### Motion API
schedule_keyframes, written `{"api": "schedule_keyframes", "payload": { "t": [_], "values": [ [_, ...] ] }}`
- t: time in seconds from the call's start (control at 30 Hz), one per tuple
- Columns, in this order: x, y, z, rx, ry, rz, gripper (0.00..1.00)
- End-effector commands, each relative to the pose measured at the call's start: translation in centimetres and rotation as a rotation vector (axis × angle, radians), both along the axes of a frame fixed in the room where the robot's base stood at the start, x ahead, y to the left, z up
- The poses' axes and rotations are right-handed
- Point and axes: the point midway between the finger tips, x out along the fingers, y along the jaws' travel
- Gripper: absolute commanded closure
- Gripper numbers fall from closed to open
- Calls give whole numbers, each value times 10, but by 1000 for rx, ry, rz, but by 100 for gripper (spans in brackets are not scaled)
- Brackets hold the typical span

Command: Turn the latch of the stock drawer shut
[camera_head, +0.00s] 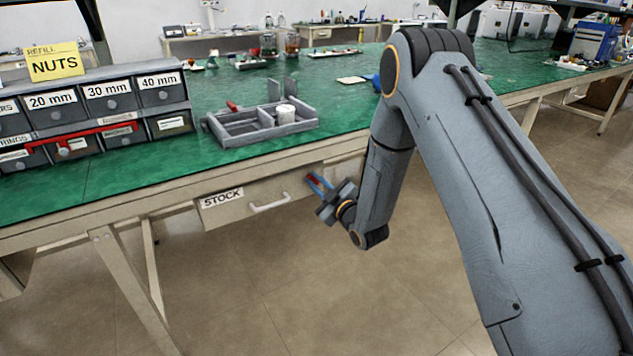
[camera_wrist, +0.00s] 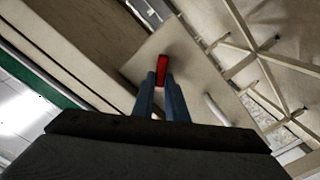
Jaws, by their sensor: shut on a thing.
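The stock drawer (camera_head: 245,208) is under the green workbench, with a "STOCK" label and a pale bar handle (camera_head: 270,203). Its front (camera_wrist: 152,47) fills the middle of the wrist view, and the handle (camera_wrist: 215,107) shows at the right. The red latch (camera_head: 313,184) is at the right end of the drawer front. In the wrist view the latch (camera_wrist: 162,68) stands between my blue fingertips. My gripper (camera_head: 320,183) is shut on the latch; in the wrist view the gripper (camera_wrist: 160,80) hides its lower part.
A grey compartment tray (camera_head: 215,128) with a white container stands on the bench above the drawer. A grey nuts cabinet (camera_head: 75,85) with small drawers and a red bar is at the left. The bench edge runs just above my gripper. The floor below is open.

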Motion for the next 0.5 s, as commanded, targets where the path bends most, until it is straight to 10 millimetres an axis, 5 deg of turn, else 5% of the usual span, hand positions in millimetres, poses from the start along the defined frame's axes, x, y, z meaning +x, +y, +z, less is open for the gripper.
{"api": "schedule_keyframes", "payload": {
  "t": [0.5],
  "values": [
    [-2, 4, -5, -405, -273, 1, 100]
  ]
}}
